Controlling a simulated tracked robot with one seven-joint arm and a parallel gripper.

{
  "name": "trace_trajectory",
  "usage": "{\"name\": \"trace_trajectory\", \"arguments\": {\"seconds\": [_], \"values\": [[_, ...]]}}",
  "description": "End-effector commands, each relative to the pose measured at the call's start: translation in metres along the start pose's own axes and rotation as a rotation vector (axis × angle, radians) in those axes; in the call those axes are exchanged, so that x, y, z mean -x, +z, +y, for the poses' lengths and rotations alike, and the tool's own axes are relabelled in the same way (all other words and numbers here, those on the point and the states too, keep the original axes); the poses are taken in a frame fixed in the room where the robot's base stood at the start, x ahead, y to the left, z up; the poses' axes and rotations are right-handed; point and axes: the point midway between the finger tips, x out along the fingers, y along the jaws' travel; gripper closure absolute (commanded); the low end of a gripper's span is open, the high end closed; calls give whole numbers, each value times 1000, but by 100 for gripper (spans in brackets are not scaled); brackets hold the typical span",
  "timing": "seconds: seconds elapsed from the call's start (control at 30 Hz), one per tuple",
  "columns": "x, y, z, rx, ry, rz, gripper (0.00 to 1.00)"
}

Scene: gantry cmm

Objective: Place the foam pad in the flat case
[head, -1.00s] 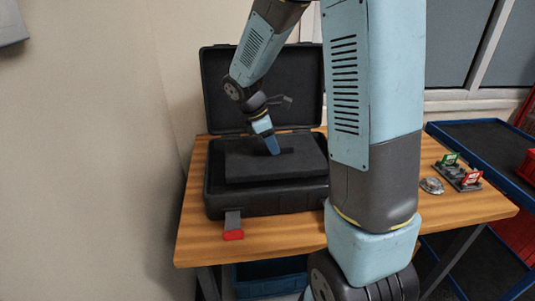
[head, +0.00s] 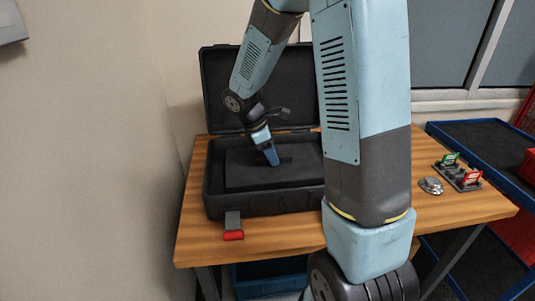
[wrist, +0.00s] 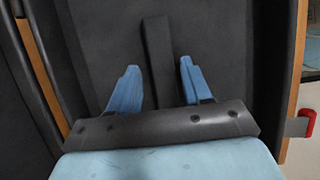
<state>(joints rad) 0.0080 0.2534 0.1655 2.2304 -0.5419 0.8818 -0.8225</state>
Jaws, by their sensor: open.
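The foam pad (head: 248,177) is a dark grey flat slab. It lies inside the open flat case (head: 262,204), which is black with its lid (head: 225,90) standing up at the back. The pad looks low within the case walls; whether every edge touches the floor I cannot tell. My gripper (head: 271,157) points down over the pad. In the wrist view its two blue fingers stand apart, one on each side of a raised dark strip (wrist: 158,45) on the pad, with gaps to the strip. My arm hides the case's right side.
The case stands on a wooden table (head: 200,238). Right of my arm are a small metal object (head: 431,186) and a stand with green and red pieces (head: 461,178). A blue-edged trolley (head: 480,140) stands beyond.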

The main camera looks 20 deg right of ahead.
Motion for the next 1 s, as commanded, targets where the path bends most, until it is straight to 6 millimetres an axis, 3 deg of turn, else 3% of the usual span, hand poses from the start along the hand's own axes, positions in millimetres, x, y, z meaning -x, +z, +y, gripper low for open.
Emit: {"name": "trace_trajectory", "arguments": {"seconds": [0.27, 0.7, 1.0], "values": [[14, 0, 0, 0, 3, 1, 48], [93, 0, 0, 1, 3, 0, 48], [120, 0, -1, -3, 2, 2, 48]]}}
